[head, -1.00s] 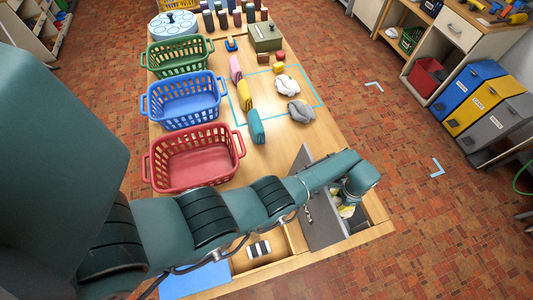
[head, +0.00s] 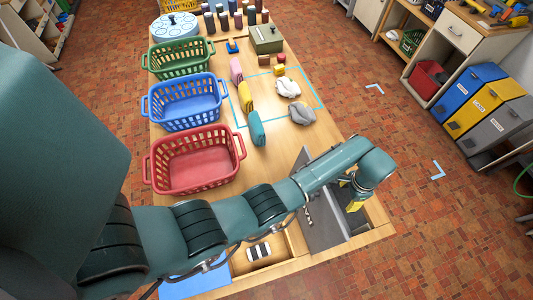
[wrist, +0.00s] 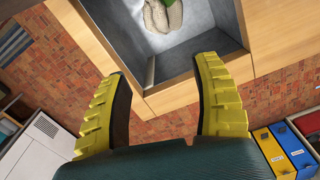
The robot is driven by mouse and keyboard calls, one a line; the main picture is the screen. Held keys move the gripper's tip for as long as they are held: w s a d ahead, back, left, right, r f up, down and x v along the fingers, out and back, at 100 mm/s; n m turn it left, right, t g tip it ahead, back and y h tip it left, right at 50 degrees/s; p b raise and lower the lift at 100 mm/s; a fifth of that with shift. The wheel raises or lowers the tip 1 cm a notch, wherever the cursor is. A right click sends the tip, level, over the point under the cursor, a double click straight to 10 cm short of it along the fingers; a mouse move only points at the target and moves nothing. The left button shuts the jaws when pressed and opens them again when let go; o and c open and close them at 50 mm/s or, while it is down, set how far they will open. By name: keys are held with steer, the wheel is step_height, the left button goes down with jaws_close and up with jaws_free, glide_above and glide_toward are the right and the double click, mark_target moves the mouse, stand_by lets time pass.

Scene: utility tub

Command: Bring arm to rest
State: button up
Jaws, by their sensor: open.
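My gripper (wrist: 165,105) shows in the wrist view with its two yellow ribbed fingers wide apart and nothing between them. It is above the front right corner of the table, over the edge of a grey-lined tub (wrist: 207,48) set into the wood. A pale, whitish cloth-like thing (wrist: 165,14) lies inside the tub, clear of the fingers. In the head view my arm reaches across the near end of the table, and one yellow finger (head: 355,205) shows below the wrist. The grey lid (head: 322,222) stands beside the tub opening; my arm hides part of it.
Red (head: 192,188), blue (head: 185,118) and green (head: 178,72) baskets line the table's left side. Coloured bins (head: 468,98) stand at right.

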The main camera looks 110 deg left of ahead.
step_height(320, 180, up, 4)
steer(key=shift+r, duration=0.1)
stand_by(0.5)
